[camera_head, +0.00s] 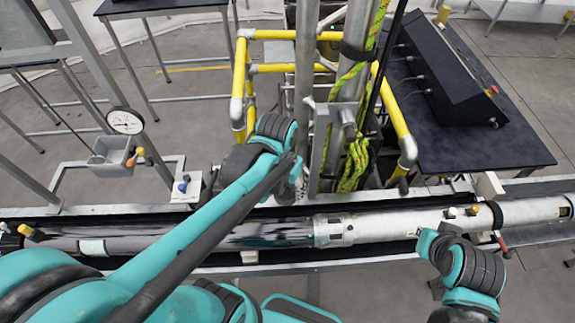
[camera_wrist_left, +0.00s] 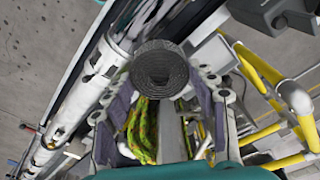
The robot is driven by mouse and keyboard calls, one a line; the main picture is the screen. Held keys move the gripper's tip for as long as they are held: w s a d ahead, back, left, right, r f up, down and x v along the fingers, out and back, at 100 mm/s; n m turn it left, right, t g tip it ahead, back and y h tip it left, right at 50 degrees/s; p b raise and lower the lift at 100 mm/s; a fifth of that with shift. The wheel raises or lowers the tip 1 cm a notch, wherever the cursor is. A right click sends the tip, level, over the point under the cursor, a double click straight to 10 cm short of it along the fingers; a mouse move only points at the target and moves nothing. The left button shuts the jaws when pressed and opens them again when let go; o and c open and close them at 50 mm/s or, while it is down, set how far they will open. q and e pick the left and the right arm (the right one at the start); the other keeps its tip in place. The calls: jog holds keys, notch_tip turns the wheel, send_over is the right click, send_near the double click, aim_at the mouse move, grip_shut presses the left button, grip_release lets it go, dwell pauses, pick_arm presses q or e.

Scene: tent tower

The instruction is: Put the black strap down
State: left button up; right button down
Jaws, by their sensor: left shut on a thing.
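In the head view, my left gripper (camera_head: 288,183) is above the long pipe, left of the upright metal column. There the strap is hidden or too dark to make out. My right arm's wrist shows at the lower right of the head view, but its fingers do not show.
A long pipe (camera_head: 385,226) lies in a trough across the front. A dark table (camera_head: 455,145) with a black console (camera_head: 447,68) stands right. A gauge (camera_head: 125,121) stands left.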

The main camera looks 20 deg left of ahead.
pick_arm(q)
jog(key=shift+w+a+f, duration=0.2)
jog(key=shift+a+f, duration=0.05)
jog(key=w+a+f, duration=0.1)
jog(key=w+f, duration=0.1)
jog(key=w+a+f+b, duration=0.1)
jog(key=w+a+f, duration=0.1)
jog(key=w, duration=0.1)
jog(key=w+a+f, duration=0.2)
jog(key=w, duration=0.1)
jog(key=shift+w+a+b, duration=0.1)
jog(key=shift+w+b, duration=0.05)
jog(key=shift+b, duration=0.15)
jog(key=shift+w+a, duration=0.1)
jog(key=shift+w, duration=0.05)
notch_tip(320, 180, down, 4)
jog(key=shift+w+f+b, duration=0.1)
jog(key=shift+f+b, duration=0.05)
jog(key=shift+b, duration=0.2)
